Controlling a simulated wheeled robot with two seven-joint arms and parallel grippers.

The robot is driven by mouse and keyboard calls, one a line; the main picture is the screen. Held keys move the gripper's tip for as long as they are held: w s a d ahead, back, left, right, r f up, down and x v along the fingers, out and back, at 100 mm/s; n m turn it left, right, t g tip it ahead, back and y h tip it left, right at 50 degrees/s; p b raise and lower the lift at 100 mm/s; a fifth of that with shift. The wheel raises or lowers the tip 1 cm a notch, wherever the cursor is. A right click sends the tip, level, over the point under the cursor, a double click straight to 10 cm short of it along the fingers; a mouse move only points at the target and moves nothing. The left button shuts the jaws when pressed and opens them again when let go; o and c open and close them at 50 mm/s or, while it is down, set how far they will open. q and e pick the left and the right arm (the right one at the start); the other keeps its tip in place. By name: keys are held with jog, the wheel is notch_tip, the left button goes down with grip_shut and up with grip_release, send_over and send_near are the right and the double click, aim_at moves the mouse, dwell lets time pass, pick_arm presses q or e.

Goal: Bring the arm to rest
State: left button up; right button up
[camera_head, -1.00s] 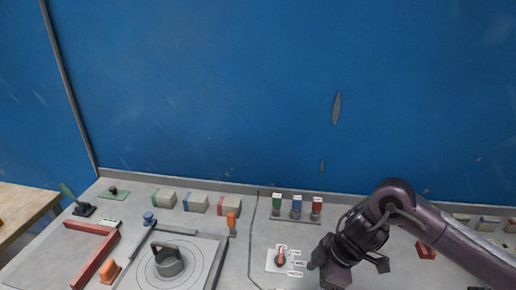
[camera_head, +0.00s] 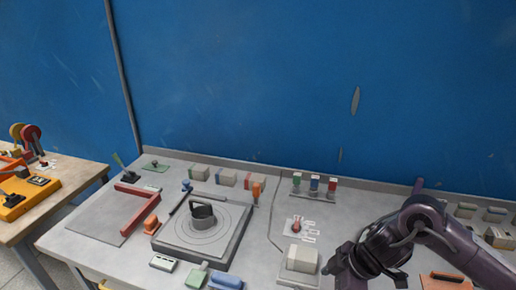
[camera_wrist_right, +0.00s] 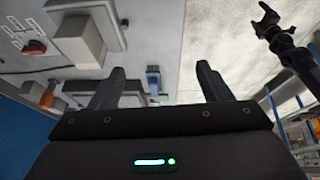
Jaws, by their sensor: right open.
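My right arm comes in from the right in the head view. Its gripper (camera_head: 345,277) is low over the front of the grey bench (camera_head: 95,235), right of a pale box (camera_head: 302,259), and partly cut off by the lower edge. In the right wrist view the two fingers (camera_wrist_right: 160,88) stand wide apart with nothing between them. A dark arm with a pronged end (camera_wrist_right: 267,20) shows at the top right there, seemingly my left one; its jaws are too small to judge. No left arm shows in the head view.
A round mould plate with a black handle (camera_head: 203,213) sits on the bench. A red angle bar (camera_head: 135,208) lies left of it. A red-knobbed switch plate (camera_head: 297,226) is near my right gripper. A wooden table (camera_head: 65,190) stands at left.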

jog(key=w+a+r+m+t+y, duration=0.1)
jog(key=a+r+m+t+y, duration=0.15)
jog(key=a+t, duration=0.75)
jog(key=s+d+f+m+g+h, duration=0.75)
jog(key=s+d+m, duration=0.35)
jog(key=s+d, duration=0.3)
notch_tip(320, 180, down, 35)
jog(key=s+g+b, duration=0.2)
jog(key=b, duration=0.1)
pick_arm(q)
jog(key=f+b, duration=0.1)
jog(key=f, duration=0.3)
jog(key=f+b, duration=0.1)
jog(key=f, duration=0.1)
jog(key=shift+s+a+b, duration=0.1)
jog(key=shift+s+b, duration=0.2)
jog(key=shift+b, duration=0.05)
pick_arm(e)
jog(key=s+d+f+g, duration=0.1)
jog(key=s+d+f, duration=0.2)
jog(key=s+f, duration=1.5)
jog(key=shift+s+f+n, duration=0.35)
jog(key=shift+s, duration=0.15)
